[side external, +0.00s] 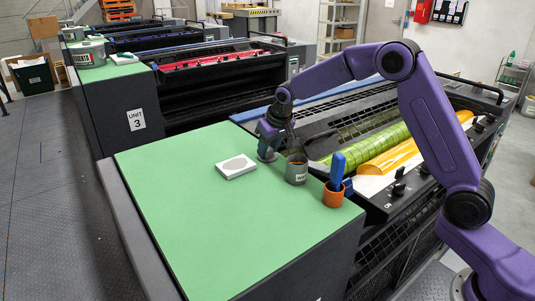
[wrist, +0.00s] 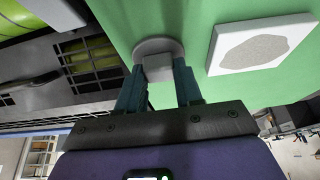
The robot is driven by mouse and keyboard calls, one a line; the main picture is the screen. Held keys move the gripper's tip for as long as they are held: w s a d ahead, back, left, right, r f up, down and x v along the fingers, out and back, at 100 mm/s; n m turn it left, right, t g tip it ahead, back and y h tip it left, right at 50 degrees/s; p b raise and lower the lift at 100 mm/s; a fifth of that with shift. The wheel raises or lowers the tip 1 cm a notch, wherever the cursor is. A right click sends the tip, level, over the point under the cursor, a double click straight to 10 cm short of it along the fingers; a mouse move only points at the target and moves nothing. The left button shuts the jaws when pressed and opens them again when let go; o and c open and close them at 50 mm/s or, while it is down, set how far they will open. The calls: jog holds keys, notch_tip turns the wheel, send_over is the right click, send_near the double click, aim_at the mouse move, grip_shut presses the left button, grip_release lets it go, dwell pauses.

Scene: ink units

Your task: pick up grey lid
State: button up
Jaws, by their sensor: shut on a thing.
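The grey lid (wrist: 157,45) is a round disc with a block-shaped knob (wrist: 158,68) on it. In the wrist view the two fingers of my gripper (wrist: 158,75) are closed on either side of this knob. In the side view the lid (side external: 268,157) shows under my gripper (side external: 267,148), at the green top (side external: 190,240) just behind the grey pot. It looks level and at or very near the surface; I cannot tell whether it touches.
A white block with a grey patch (side external: 236,167) lies left of the lid. A grey pot with a label (side external: 296,170) and an orange cup (side external: 333,195) with a blue-handled tool (side external: 337,170) stand to the right. Rollers (side external: 370,145) lie beyond. The front green area is clear.

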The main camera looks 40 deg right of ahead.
jog(key=shift+r, duration=0.5)
notch_tip(320, 180, up, 2)
jog(key=shift+r, duration=0.2)
jog(key=s+r+n, duration=0.1)
jog(key=s+r, duration=0.9)
jog(key=s, duration=0.4)
notch_tip(320, 180, down, 7)
jog(key=shift+w+a+r, duration=0.2)
jog(key=shift+w, duration=0.1)
jog(key=shift+f, duration=0.2)
dwell(1.9)
